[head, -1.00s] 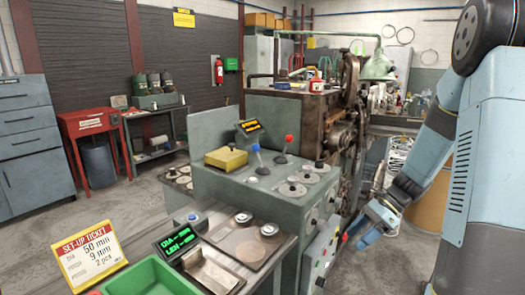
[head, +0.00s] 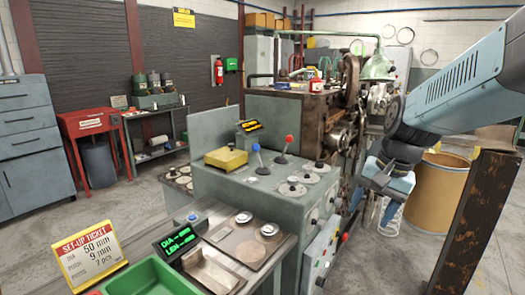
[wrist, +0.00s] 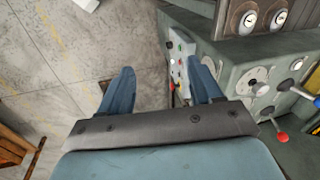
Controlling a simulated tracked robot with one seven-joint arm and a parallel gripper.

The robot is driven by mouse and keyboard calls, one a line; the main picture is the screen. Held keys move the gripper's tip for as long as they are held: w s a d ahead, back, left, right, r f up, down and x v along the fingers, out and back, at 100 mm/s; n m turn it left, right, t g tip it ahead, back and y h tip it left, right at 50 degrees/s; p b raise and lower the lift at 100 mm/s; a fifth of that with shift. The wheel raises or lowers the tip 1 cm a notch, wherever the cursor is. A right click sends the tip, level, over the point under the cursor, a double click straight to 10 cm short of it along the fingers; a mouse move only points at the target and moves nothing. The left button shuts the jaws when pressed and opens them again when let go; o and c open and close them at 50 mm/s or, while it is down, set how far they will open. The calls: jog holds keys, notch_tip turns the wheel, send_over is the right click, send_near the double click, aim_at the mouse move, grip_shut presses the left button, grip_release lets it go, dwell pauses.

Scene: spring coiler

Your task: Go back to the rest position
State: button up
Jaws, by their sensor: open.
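My gripper (head: 385,195) hangs at the right of the head view, beside the right side of the grey-green spring coiler (head: 235,187). It points down and is open, with nothing between its fingers. In the wrist view its two blue fingers (wrist: 160,88) stand apart over the grey floor and the side of the machine's panel. A clear gap shows between the fingers. No contact with the panel can be made out.
The button panel (head: 322,250) with a red lever stands close to my gripper. A tan drum (head: 437,192) and a rusty post (head: 478,225) are at the right. The set-up ticket (head: 88,255) and a green tray (head: 155,279) are at the front left.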

jog(key=s+r+n+t+h, duration=0.1)
jog(key=s+r+n+t, duration=0.2)
jog(key=s+r+n, duration=0.3)
jog(key=shift+s+t+h, duration=0.4)
jog(key=shift+s, duration=0.2)
jog(key=shift+c, duration=0.5)
